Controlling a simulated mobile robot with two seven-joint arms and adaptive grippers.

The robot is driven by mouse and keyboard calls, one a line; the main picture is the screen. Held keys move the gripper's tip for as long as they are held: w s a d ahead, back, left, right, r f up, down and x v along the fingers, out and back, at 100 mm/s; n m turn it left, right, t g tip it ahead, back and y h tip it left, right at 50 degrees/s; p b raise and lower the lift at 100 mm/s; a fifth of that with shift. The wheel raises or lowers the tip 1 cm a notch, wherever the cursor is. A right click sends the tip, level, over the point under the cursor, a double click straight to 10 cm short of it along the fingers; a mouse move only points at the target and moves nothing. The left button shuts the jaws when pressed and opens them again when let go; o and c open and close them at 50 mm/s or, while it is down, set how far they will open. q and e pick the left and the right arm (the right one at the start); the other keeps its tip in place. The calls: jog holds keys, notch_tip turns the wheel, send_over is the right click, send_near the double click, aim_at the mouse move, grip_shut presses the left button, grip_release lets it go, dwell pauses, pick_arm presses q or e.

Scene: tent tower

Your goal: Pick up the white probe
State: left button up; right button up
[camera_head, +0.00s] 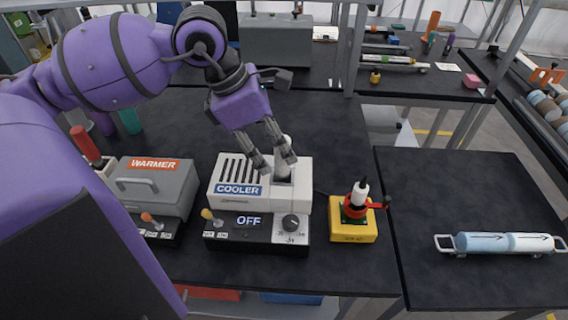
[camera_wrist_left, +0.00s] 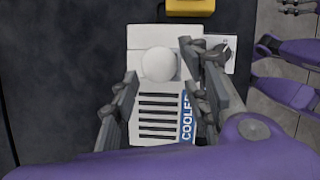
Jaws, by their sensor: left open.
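The white probe (camera_head: 283,172) stands upright in the slot at the right of the cooler's top. In the left wrist view its rounded white top (camera_wrist_left: 159,63) is seen from above. My left gripper (camera_head: 275,161) is open, pointing down at the cooler, with its fingers apart near the probe. In the left wrist view the fingers (camera_wrist_left: 160,68) lie on either side of the probe's top. I cannot tell whether they touch it. The cooler (camera_head: 220,172) is a white box with dark vents, on a black base reading OFF.
The grey warmer (camera_head: 153,185) stands left of the cooler. A yellow block (camera_head: 353,232) with a red, white-topped fixture (camera_head: 360,195) stands to its right. A blue and white cylinder with handles (camera_head: 500,243) lies on the right table (camera_head: 450,190), otherwise largely clear.

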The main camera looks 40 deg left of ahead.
aim_at(282, 158)
pick_arm(q)
jog(key=x, duration=0.3)
jog(key=shift+w+d+f, duration=0.1)
jog(key=shift+d+f, duration=0.15)
jog(key=shift+d, duration=0.1)
jog(key=shift+f, duration=0.1)
pick_arm(e)
jog(key=shift+w+a+r, duration=0.1)
jog(key=shift+w+r, duration=0.1)
jog(key=shift+w, duration=0.25)
jog(key=shift+w+a+r, duration=0.1)
jog(key=shift+w+r, duration=0.05)
jog(key=shift+w, duration=0.3)
pick_arm(q)
jog(key=c, duration=1)
grip_shut()
pick_arm(e)
jog(key=shift+s+f, duration=0.2)
